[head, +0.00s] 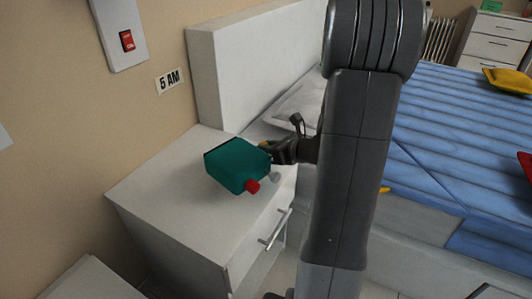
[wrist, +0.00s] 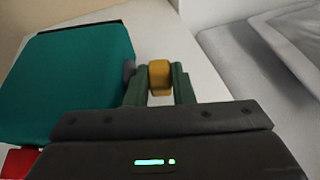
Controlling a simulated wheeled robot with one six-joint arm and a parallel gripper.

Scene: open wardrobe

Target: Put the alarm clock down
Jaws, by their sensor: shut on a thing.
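The alarm clock (head: 238,166) is a teal box with a dark back edge, a red knob and a grey knob, seen tilted over the top of the white nightstand (head: 165,215). My gripper (head: 270,149) reaches it from the right. In the wrist view the clock (wrist: 70,85) fills the left side. There my gripper (wrist: 159,82) is shut on a small yellow piece (wrist: 160,72) beside the clock, which appears to be part of it. I cannot tell whether the clock's underside touches the nightstand; the contact is hidden.
The bed with a blue cover (head: 450,140) and a pillow (head: 300,103) lies to the right. The nightstand's left and front top is clear.

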